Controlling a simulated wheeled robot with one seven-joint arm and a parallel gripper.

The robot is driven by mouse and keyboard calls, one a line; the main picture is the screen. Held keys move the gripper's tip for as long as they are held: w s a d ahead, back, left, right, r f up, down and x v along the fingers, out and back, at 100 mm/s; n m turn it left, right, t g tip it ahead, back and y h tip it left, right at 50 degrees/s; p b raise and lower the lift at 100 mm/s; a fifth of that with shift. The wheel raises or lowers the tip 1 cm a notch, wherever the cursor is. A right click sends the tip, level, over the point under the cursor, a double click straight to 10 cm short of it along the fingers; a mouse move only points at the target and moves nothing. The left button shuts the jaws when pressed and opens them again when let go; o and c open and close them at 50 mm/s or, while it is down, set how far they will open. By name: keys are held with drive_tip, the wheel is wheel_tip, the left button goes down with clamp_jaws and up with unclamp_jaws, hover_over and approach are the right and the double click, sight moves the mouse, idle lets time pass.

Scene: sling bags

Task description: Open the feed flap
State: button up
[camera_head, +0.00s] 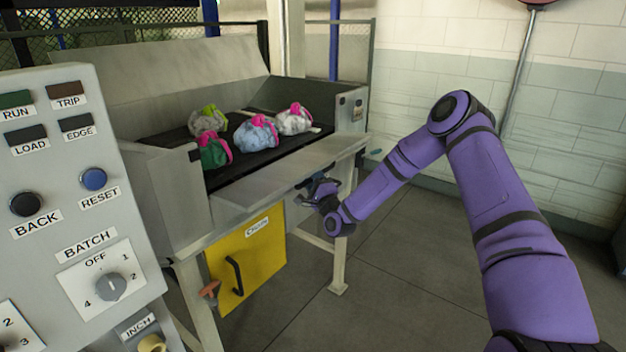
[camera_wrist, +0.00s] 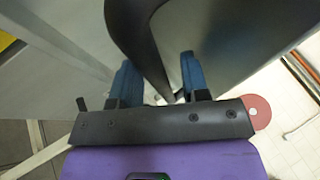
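The feed flap (camera_head: 285,172) is a long grey metal panel along the front of the loading bed, sloping slightly toward me. Its dark handle (camera_head: 312,178) is at the flap's right part, mostly hidden by my gripper (camera_head: 318,188). In the wrist view the handle is a black curved bar (camera_wrist: 135,35) that runs down between the two blue fingers of my gripper (camera_wrist: 157,62). The fingers stand apart, with a visible gap between the bar and the right finger. Whether the left finger touches the bar I cannot tell.
Several tied bags (camera_head: 256,133) lie on the dark belt (camera_head: 225,172) behind the flap. A yellow door (camera_head: 250,265) with a black handle is below. A control panel (camera_head: 75,200) stands at the left. Open floor (camera_head: 390,270) lies to the right.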

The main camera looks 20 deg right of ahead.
drive_tip(key=v, duration=1)
drive_tip(key=shift+s+f, duration=0.2)
drive_tip(key=shift+s, duration=0.15)
